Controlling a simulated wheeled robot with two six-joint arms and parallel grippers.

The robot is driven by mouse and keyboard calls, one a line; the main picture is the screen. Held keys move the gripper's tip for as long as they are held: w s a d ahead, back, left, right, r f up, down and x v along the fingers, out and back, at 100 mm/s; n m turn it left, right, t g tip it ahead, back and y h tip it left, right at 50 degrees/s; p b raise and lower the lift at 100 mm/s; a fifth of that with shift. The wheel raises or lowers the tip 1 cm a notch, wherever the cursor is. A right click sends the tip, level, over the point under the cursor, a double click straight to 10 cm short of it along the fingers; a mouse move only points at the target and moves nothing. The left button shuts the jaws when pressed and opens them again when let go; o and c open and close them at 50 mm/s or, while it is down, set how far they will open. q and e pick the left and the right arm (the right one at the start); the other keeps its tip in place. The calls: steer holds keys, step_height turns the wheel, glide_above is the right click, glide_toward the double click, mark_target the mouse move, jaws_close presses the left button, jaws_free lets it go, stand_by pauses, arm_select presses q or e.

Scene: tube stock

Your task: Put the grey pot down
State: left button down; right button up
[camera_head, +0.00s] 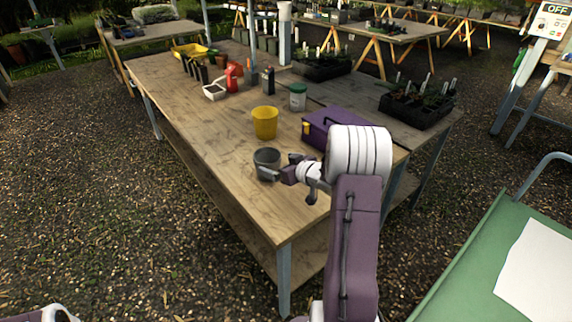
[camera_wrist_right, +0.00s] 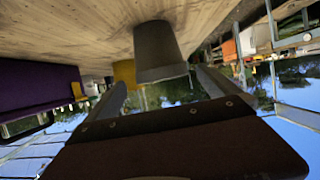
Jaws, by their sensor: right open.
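The grey pot (camera_head: 267,158) stands upright on the wooden table (camera_head: 217,150), near its front right part. The right wrist view is upside down; there the grey pot (camera_wrist_right: 160,48) has its base on the boards and its rim toward my gripper. My right gripper (camera_head: 279,170) is open at the pot, reaching in from the right. In the wrist view one finger of the right gripper (camera_wrist_right: 160,85) is on each side of the pot; I cannot tell whether either touches it. My left gripper is not in view.
A yellow pot (camera_head: 265,122) stands just behind the grey pot. A purple box (camera_head: 322,128) stands to the right, near my arm. A white-and-green tub (camera_head: 298,97), a dark bottle (camera_head: 268,80) and a plant tray (camera_head: 415,108) are farther back. The table is clear left of the pots.

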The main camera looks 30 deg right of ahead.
steer(key=v, duration=0.4)
steer(key=shift+s+r, duration=0.1)
steer(key=shift+s, duration=0.15)
steer(key=shift+p, duration=0.3)
steer(key=w+a+r+n+y+p, duration=0.15)
steer(key=a+r+p, duration=0.35)
steer(key=a, duration=0.5)
steer(key=w+a+r+n+y+p, duration=0.1)
steer(key=w+a+r+p, duration=0.15)
steer(key=a+r, duration=0.6)
steer(key=s+a+f+m+g+h+p, duration=0.1)
steer(key=s+f+g, duration=0.5)
steer(key=s, duration=0.6)
steer(key=s+a+f+m+g+h+p, duration=0.1)
steer(key=s+f+g, duration=0.5)
steer(key=s, duration=0.7)
steer(key=shift+s+f+m+h+p, duration=0.3)
steer(key=shift+m+h+p, duration=0.1)
steer(key=shift+m+h, duration=0.3)
